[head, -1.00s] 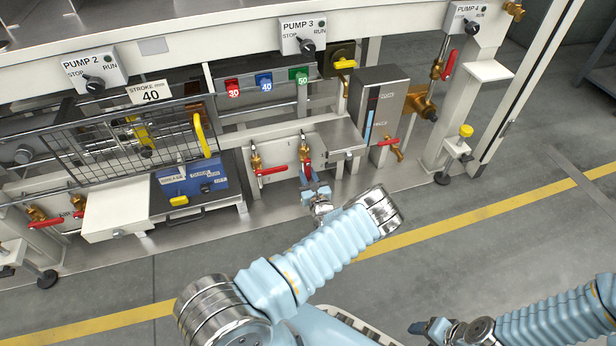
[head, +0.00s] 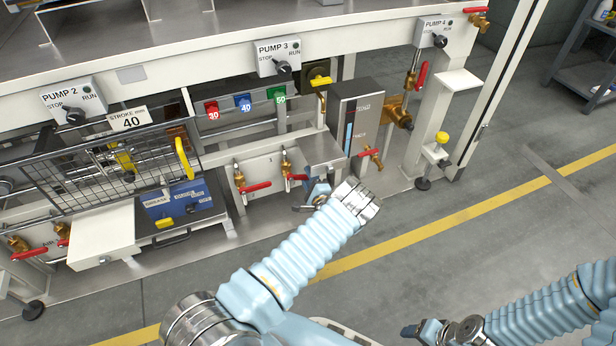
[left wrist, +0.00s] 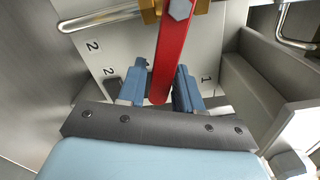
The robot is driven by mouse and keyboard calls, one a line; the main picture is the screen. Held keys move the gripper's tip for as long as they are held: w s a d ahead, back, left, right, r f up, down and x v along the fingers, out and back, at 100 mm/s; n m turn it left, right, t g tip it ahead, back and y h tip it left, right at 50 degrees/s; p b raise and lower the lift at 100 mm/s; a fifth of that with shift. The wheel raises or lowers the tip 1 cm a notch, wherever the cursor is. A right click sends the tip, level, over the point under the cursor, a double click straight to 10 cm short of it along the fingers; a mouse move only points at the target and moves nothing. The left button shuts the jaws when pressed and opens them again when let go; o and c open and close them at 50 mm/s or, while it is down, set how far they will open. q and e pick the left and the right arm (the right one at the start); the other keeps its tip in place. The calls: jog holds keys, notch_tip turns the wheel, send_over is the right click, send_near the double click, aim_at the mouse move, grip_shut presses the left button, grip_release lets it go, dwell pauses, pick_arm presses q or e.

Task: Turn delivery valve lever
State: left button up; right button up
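Under the PUMP 3 plate, a brass valve with a red lever (head: 297,177) stands on a pale panel. The lever points to the right. My left gripper (head: 317,192) is at its free end. In the left wrist view the red lever (left wrist: 163,62) lies between the two blue fingers of my left gripper (left wrist: 160,82), which sit close along both its sides. The contact faces are partly hidden. A second brass valve with a red lever (head: 256,187) is to the left, its lever also pointing right. My right gripper (head: 412,330) is low in the head view, away from the panel, its fingers unclear.
A grey box (head: 318,150) juts out just right of the held lever. A dark-fronted gauge unit (head: 353,118) stands further right. A wire cage (head: 110,165) and blue control box (head: 178,203) are to the left. The floor in front is clear.

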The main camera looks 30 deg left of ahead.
pick_arm(q)
jog(key=o, duration=0.3)
jog(key=shift+s+d, duration=0.1)
jog(key=shift+s, duration=0.05)
jog(key=shift+p+v, duration=0.4)
jog(key=shift+v, duration=0.4)
jog(key=shift+s+d, duration=0.1)
jog(key=shift+p+v, duration=0.9)
jog(key=shift+v, duration=2)
